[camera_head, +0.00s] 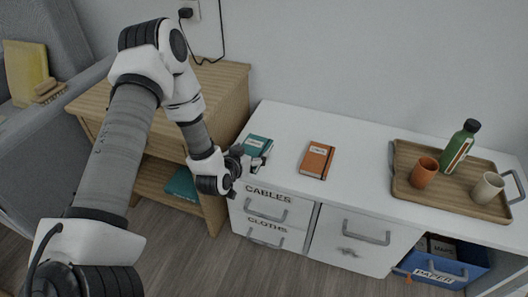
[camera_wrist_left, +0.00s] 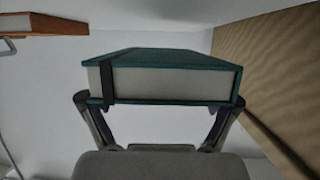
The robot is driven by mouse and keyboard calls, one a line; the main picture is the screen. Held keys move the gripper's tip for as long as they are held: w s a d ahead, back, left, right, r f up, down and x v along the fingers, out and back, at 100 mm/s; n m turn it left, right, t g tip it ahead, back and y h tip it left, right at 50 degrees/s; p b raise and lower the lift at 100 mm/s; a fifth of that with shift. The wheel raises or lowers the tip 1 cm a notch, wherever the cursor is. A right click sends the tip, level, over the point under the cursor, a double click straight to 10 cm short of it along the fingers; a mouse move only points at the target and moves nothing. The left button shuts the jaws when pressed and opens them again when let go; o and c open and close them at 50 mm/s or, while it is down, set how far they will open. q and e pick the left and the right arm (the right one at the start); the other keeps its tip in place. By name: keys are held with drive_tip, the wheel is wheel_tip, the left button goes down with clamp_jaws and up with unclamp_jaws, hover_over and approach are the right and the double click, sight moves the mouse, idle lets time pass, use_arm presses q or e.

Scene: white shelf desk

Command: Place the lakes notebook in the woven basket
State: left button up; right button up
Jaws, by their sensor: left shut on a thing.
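A teal notebook (camera_head: 257,146) with a white label and a dark strap is at the left end of the white desk; the label is too small to read. My left gripper (camera_head: 243,163) is shut on the notebook at its near edge. In the left wrist view the fingers hold the teal notebook (camera_wrist_left: 165,80) at both sides. I cannot tell if it still touches the desk top. An orange notebook (camera_head: 317,160) lies to its right. No woven basket shows in these views. My right gripper is out of view.
A wooden tray (camera_head: 408,192) on the white desk holds an orange cup (camera_head: 424,172), a green bottle (camera_head: 458,145) and a cream cup (camera_head: 487,187). A blue bin (camera_head: 462,262) marked PAPER sits below. A wooden side table (camera_head: 228,88) stands left, with a teal item (camera_head: 183,185) on its shelf.

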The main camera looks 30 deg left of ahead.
sight(261, 142)
use_arm(q)
drive_tip(key=w, duration=0.2)
drive_tip(key=w+b, duration=0.1)
drive_tip(key=w, duration=0.1)
drive_tip(key=w+f, duration=0.1)
drive_tip(key=w, duration=0.1)
drive_tip(key=shift+w+a+b, duration=0.1)
drive_tip(key=shift+w+b, duration=0.2)
drive_tip(key=shift+w, duration=0.05)
drive_tip(key=f, duration=0.1)
drive_tip(key=f+b, duration=0.1)
drive_tip(key=shift+w+f, duration=0.3)
drive_tip(key=shift+w, duration=0.1)
drive_tip(key=shift+f, duration=0.3)
drive_tip(key=shift+r, duration=0.2)
drive_tip(key=shift+f, duration=0.1)
drive_tip(key=o, duration=1)
drive_tip(key=shift+f, duration=0.1)
